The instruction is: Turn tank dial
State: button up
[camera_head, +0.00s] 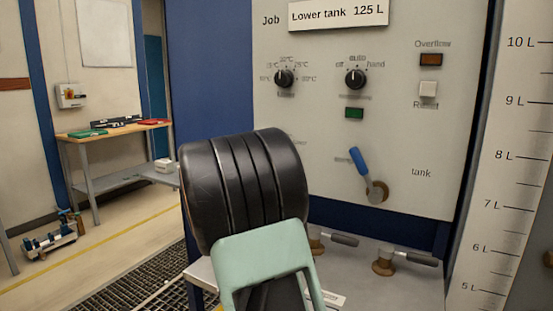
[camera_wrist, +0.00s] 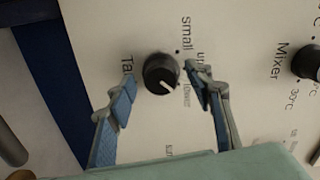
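The tank dial (camera_wrist: 161,73) is a round black knob on the pale panel in the wrist view. Its white pointer mark aims down and right, roughly toward the faint "lower" label; "small" and a partly hidden "upper" are printed nearby. My gripper (camera_wrist: 162,84) is open, with one blue-padded finger on each side of the dial. Gaps show between the pads and the knob, though depth is hard to judge. In the head view my arm hides the tank dial and gripper.
The mixer dial (camera_wrist: 307,62) is right of my fingers. The head view shows two upper dials (camera_head: 284,78) (camera_head: 355,78), a blue lever (camera_head: 359,160), a reset button (camera_head: 428,89), valves (camera_head: 405,258) below and a litre scale (camera_head: 510,150) at right.

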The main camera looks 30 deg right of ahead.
jog(key=v, duration=1.2)
dwell(0.3)
